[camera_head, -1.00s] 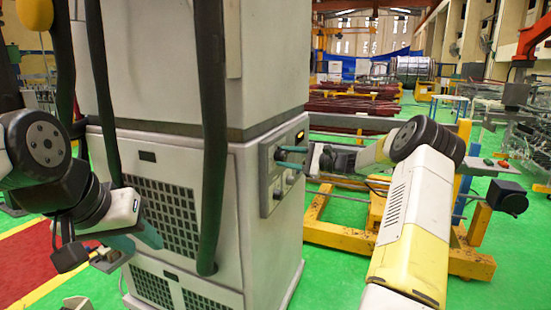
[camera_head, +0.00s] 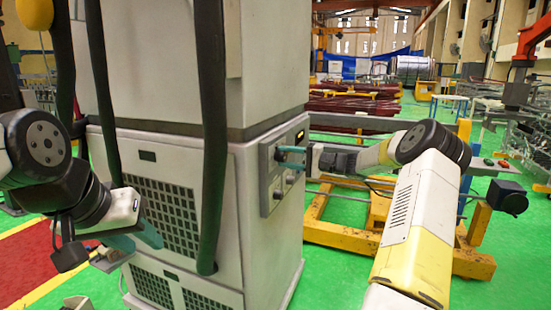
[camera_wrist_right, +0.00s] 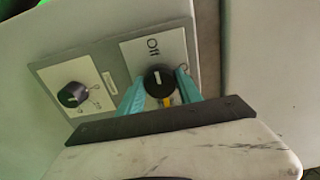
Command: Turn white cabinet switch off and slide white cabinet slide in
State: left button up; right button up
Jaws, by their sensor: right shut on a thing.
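The white cabinet (camera_head: 270,215) stands in the middle of the head view. Its right side carries a grey switch panel (camera_head: 272,190). In the right wrist view, a black knob (camera_wrist_right: 158,80) with a white pointer line sits below the word "Off". The teal fingers of my right gripper (camera_wrist_right: 160,92) are on both sides of this knob, shut on it. In the head view, my right gripper (camera_head: 287,157) is at the panel. My left gripper (camera_head: 125,247) hangs in front of the cabinet's grille; its jaw opening is unclear. I cannot make out the slide.
A second black knob (camera_wrist_right: 72,95) is on the same panel, left of the gripped one. Dark hoses (camera_head: 212,130) run down the cabinet's front. A yellow frame (camera_head: 335,215) stands behind my right arm. Green floor (camera_head: 340,280) is open right of the cabinet.

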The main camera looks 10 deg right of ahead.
jog(key=shift+f, duration=0.1)
dwell(0.3)
jog(key=o, duration=1.4)
jog(key=shift+c, duration=0.2)
jog(key=v, duration=0.8)
jog(key=shift+a, duration=0.1)
